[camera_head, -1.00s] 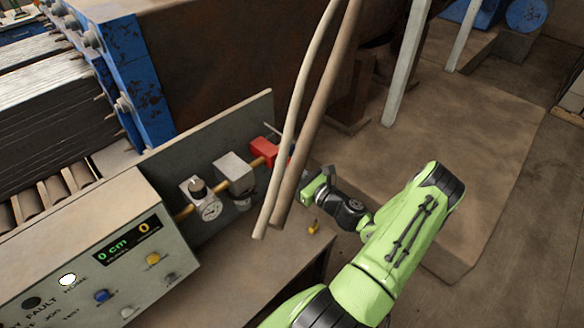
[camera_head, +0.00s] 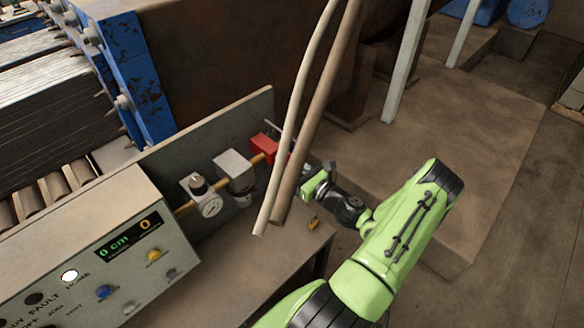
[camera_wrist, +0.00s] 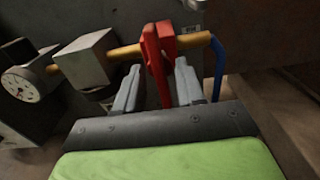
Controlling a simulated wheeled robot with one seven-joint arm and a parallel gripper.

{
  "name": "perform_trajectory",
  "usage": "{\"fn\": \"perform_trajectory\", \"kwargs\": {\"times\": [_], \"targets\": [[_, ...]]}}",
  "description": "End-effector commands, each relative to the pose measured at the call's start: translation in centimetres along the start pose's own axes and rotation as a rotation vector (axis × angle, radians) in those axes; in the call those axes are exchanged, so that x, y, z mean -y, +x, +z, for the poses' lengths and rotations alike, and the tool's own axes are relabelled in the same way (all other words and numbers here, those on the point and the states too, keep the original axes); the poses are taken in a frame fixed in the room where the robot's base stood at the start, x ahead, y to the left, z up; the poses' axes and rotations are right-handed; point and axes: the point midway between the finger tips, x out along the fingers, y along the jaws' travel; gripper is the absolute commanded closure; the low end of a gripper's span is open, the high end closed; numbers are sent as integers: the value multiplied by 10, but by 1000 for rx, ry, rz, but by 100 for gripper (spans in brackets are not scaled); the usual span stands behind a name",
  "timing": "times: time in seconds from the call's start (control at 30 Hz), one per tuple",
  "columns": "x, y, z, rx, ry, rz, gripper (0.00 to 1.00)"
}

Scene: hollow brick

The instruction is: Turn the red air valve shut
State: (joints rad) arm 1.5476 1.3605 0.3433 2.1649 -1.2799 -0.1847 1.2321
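The red air valve (camera_head: 264,147) sits on a brass pipe along the grey panel. In the wrist view its red lever (camera_wrist: 158,55) points down toward my gripper (camera_wrist: 158,92). The two grey fingers stand one on each side of the lever, with narrow gaps visible, so the gripper looks open around it. Whether either finger touches the lever is unclear. In the head view my gripper comes in from the right, and two hanging hoses hide its fingertips and part of the valve.
A pressure gauge (camera_head: 210,207) and a grey block (camera_head: 233,168) sit on the same pipe. A blue hose (camera_wrist: 217,62) hangs beyond the valve. The pale hose (camera_head: 290,120) and brown hose (camera_head: 318,110) hang before it. The control box (camera_head: 110,245) stands lower left.

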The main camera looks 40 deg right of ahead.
Motion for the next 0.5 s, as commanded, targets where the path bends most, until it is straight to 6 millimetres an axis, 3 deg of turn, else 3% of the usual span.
{"fn": "perform_trajectory", "kwargs": {"times": [0.23,0.5], "targets": [[1,-11,-1,-1,-1,-3,62],[2,-84,-2,-1,1,-9,62]]}}
